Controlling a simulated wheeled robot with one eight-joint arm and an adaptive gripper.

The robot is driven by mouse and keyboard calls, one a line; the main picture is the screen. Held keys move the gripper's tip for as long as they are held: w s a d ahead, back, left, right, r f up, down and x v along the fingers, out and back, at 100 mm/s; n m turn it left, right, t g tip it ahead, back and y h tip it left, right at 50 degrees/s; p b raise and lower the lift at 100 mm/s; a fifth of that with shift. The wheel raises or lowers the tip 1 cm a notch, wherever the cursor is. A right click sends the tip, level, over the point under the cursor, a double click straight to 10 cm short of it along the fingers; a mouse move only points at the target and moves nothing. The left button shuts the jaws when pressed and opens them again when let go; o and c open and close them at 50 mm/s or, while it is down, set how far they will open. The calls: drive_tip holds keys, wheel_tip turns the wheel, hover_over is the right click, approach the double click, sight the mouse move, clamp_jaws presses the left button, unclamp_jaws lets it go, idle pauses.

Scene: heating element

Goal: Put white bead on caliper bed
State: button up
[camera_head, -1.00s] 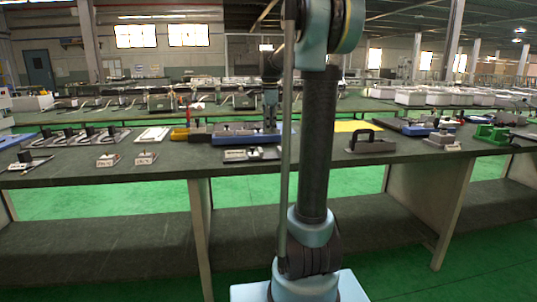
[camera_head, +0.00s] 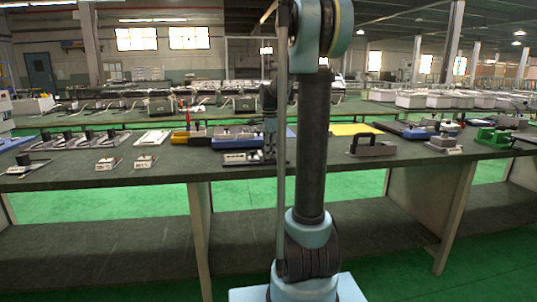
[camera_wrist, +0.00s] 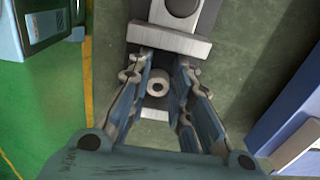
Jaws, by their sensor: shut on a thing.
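The white bead (camera_wrist: 158,84), a short ring with a dark hole, sits between the fingertips of my gripper (camera_wrist: 158,78) in the wrist view. The fingers are shut on it. The caliper (camera_wrist: 168,42) has a pale metal jaw block and a dark bed just beyond the fingertips. A small pale plate (camera_wrist: 155,114) shows below the bead; I cannot tell whether the bead touches the caliper. In the head view the caliper (camera_head: 240,158) lies near the table's front edge, with my gripper (camera_head: 269,155) low at its right end. The bead is too small to make out there.
A blue box-like thing (camera_wrist: 45,22) is at the wrist view's upper left, and a blue tray (camera_wrist: 290,140) at its right. In the head view, a grey block with a black handle (camera_head: 370,146) stands right of my arm.

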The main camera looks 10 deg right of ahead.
drive_tip(key=shift+f, duration=0.15)
drive_tip(key=o, duration=0.8)
wheel_tip(320, 180, up, 12)
drive_tip(key=s+f+n+t, duration=0.1)
drive_tip(key=s+f+n, duration=0.4)
drive_tip(key=s, duration=0.5)
drive_tip(key=s+f+n, duration=0.4)
drive_tip(key=s, duration=0.6)
drive_tip(key=s+f+n+t, duration=0.1)
drive_tip(key=s+f+n, duration=0.8)
drive_tip(key=s+f, duration=0.6)
drive_tip(key=shift+f, duration=0.55)
drive_tip(key=shift+a, duration=0.1)
